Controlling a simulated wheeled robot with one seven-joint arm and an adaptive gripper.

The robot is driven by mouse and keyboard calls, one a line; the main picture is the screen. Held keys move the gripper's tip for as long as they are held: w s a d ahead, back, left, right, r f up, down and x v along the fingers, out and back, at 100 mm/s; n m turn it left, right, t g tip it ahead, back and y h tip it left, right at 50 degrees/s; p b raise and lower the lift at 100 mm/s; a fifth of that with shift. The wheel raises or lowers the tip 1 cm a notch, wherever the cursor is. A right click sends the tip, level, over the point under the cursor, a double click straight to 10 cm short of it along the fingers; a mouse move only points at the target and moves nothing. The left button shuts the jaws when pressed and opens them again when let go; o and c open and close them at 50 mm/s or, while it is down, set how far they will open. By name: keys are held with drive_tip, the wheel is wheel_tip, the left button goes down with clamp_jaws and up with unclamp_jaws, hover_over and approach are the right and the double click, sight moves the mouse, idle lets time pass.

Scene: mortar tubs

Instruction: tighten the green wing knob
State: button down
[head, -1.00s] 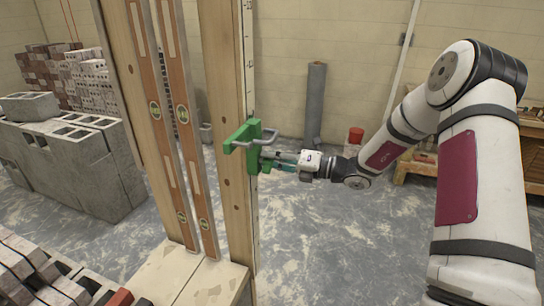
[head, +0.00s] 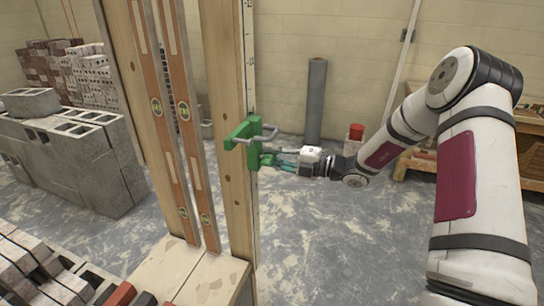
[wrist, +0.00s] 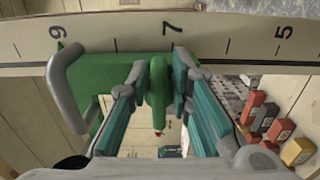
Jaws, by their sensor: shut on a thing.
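A green clamp (head: 237,133) with a grey bent bar handle (head: 262,137) sits on a wooden post that carries a marked scale. The green wing knob (wrist: 157,100) hangs below the clamp's green body in the wrist view. In the head view, the knob (head: 267,159) is small and partly covered by the fingers. My gripper (wrist: 158,80) is shut on the knob, with one teal-and-grey finger on each side of it. In the head view, my gripper (head: 277,160) reaches in from the right, roughly level.
The grey bar handle (wrist: 67,85) stands close left of my fingers in the wrist view. Two orange spirit levels (head: 172,110) stand left of the post. Grey blocks (head: 75,160) are stacked at left.

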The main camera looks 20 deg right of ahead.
drive_tip(key=shift+r, duration=0.1)
idle(0.3)
drive_tip(key=c, duration=1.4)
unclamp_jaws()
drive_tip(key=shift+c, duration=0.2)
drive_tip(key=v, duration=1.2)
